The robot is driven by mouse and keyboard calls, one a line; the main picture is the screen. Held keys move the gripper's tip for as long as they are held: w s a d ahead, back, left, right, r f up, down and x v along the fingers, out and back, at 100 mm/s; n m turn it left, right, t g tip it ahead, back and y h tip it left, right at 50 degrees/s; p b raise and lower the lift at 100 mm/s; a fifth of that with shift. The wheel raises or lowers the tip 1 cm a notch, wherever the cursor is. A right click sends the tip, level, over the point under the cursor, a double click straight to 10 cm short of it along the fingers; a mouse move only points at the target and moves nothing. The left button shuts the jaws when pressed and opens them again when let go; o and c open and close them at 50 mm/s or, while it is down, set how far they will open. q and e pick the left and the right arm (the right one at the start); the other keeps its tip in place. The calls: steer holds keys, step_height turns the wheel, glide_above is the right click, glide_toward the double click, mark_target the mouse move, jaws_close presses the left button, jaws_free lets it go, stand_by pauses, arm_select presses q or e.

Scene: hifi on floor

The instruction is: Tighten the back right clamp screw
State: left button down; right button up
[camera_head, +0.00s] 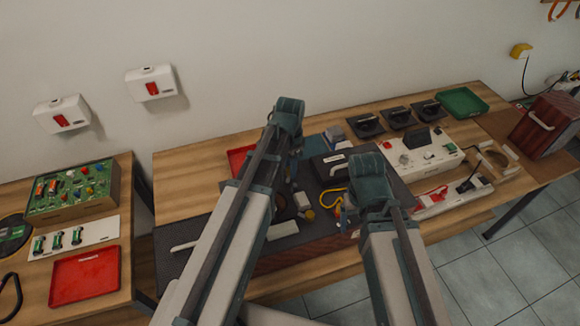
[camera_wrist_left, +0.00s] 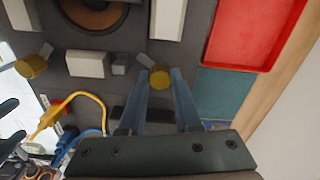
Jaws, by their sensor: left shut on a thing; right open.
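My left gripper (camera_wrist_left: 160,78) reaches over a dark panel (camera_wrist_left: 122,40). Its two fingers stand on either side of a gold round clamp screw (camera_wrist_left: 160,72) with a small grey tab beside it, and it is shut on that screw. A second gold screw (camera_wrist_left: 32,66) with a grey tab is on the panel's front side; it also shows in the head view (camera_head: 310,214). In the head view my left arm hides the held screw and the left fingertips. My right gripper (camera_head: 345,216) is open, low over the panel's right side, partly hidden by its own arm.
A speaker cone (camera_wrist_left: 97,12) and white blocks (camera_wrist_left: 87,64) are on the panel. A yellow cable (camera_wrist_left: 92,98) loops close by. A red tray (camera_wrist_left: 255,30) lies behind. A white device (camera_head: 415,152), black parts and a green tray (camera_head: 462,102) stand on the right.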

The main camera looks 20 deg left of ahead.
arm_select(q)
steer(key=shift+m, duration=1)
steer(key=c, duration=0.6)
jaws_free()
step_height(320, 180, up, 14)
steer(key=p, duration=1.3)
steer(key=shift+p, duration=0.4)
steer(key=shift+f, duration=0.2)
